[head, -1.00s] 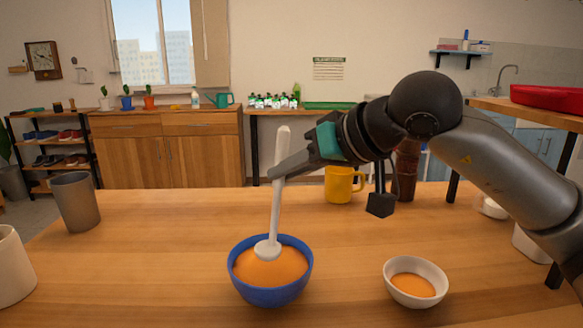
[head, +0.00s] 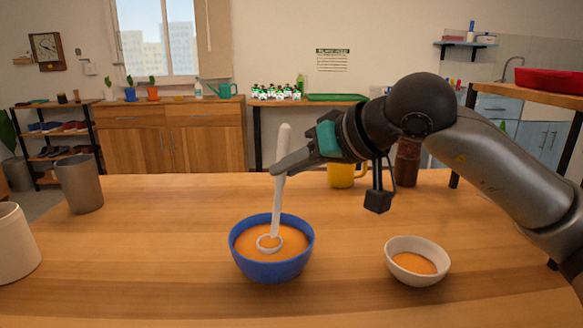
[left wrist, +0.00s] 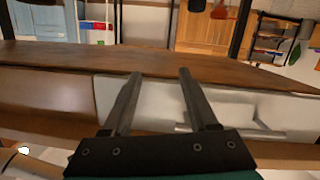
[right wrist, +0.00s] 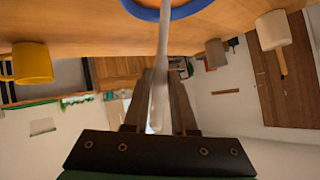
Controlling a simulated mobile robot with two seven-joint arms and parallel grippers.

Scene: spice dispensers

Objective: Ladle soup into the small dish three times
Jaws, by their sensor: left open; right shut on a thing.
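A blue bowl (head: 272,268) of orange soup (head: 291,240) stands on the table. A small white dish (head: 428,276) to its right holds some orange soup. My right gripper (head: 277,171) is shut on the handle of a white ladle (head: 280,195), which leans slightly. The ladle's round head sits in the soup in the blue bowl, with orange inside its rim. In the right wrist view the ladle handle (right wrist: 161,75) runs between the fingers, and the blue bowl's rim (right wrist: 150,14) shows at the top. My left gripper (left wrist: 160,72) is open and empty, outside the head view.
A yellow mug (head: 341,176) and a dark brown bottle-like item (head: 407,163) stand behind, near my right arm. A grey cup (head: 79,184) and a cream container (head: 14,243) stand at the left. The table between bowl and dish is clear.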

